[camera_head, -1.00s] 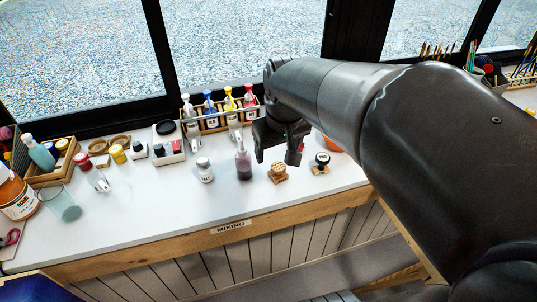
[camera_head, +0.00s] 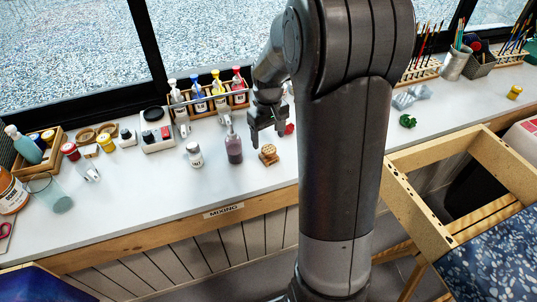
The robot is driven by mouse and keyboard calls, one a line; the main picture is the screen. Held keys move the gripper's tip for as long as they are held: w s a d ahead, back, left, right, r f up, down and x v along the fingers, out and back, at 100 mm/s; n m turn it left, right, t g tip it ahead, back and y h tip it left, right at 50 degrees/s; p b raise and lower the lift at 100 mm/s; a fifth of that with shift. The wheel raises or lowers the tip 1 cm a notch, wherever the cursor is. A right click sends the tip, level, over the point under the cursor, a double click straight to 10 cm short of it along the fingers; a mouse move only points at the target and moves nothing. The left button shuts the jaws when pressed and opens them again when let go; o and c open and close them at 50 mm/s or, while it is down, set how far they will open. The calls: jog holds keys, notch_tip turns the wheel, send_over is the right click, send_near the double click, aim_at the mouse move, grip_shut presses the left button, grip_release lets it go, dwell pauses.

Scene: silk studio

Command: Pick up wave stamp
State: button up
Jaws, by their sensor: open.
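A small wooden stamp (camera_head: 268,155) with a light brown patterned top stands on the white counter, to the right of a dark red bottle. I cannot make out whether its pattern is a wave. My gripper (camera_head: 268,138) is open and empty, pointing down, just behind and above this stamp in the picture. No contact with the stamp can be made out. The second, dark-topped stamp seen earlier is hidden behind my arm now.
The dark red bottle (camera_head: 233,147) and a white labelled jar (camera_head: 194,155) stand left of the stamp. A wooden rack (camera_head: 212,108) of colour bottles stands behind. A green lump (camera_head: 407,121) lies right of my arm. The counter's front strip (camera_head: 170,190) is clear.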

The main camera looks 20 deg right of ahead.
aim_at(269, 149)
jog(key=f, duration=0.7)
jog(key=shift+s+f, duration=0.2)
jog(key=shift+s, duration=0.05)
jog(key=shift+c, duration=0.3)
jog(key=c, duration=1)
jog(key=shift+r, duration=0.1)
